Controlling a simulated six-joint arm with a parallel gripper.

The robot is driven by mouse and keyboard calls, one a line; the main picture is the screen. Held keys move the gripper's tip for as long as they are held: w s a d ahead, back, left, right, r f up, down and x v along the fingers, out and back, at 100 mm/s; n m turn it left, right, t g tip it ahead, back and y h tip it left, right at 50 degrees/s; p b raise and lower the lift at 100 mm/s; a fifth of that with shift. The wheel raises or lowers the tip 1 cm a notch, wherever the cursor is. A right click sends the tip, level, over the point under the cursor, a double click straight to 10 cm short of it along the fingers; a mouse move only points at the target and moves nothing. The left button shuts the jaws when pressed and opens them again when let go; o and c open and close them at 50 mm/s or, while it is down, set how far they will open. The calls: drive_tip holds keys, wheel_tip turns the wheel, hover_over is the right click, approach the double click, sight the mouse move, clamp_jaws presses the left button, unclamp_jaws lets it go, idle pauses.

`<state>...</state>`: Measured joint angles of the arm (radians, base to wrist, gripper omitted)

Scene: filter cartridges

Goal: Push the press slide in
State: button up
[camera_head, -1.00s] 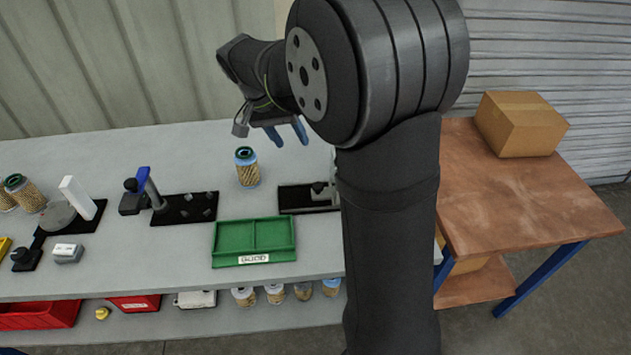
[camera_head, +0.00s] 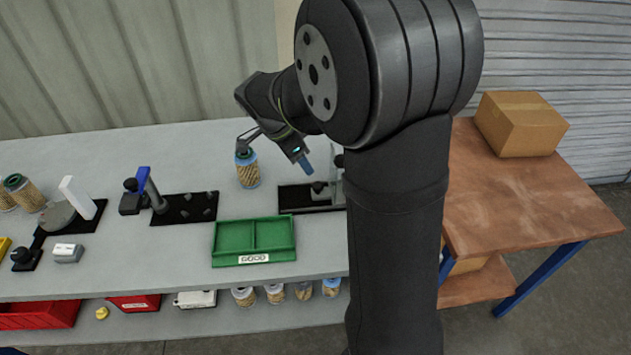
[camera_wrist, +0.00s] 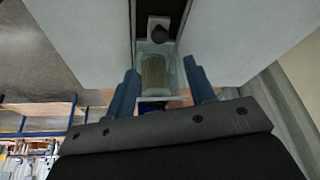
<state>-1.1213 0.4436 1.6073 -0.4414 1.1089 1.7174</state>
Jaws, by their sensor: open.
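The press has a black base (camera_head: 290,200) on the bench right of centre, partly hidden by my arm in the head view. The press slide (camera_head: 319,189) is a small grey block on that base. In the wrist view the slide (camera_wrist: 158,20) shows at the top with a dark round knob, on a black track. Below it in that view a clear-walled holder (camera_wrist: 172,50) holds a filter cartridge (camera_wrist: 154,75). My gripper (camera_head: 305,164) points down over the press with blue fingers. In the wrist view my open gripper (camera_wrist: 161,70) has one finger on each side of the holder; contact is unclear.
A green tray (camera_head: 225,243) marked GOOD lies in front. Another black fixture (camera_head: 178,213) with a blue lever stands further left. Bare bench lies between them.

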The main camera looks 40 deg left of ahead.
sight(318, 185)
drive_tip(key=x, duration=1.1)
drive_tip(key=shift+f, duration=0.15)
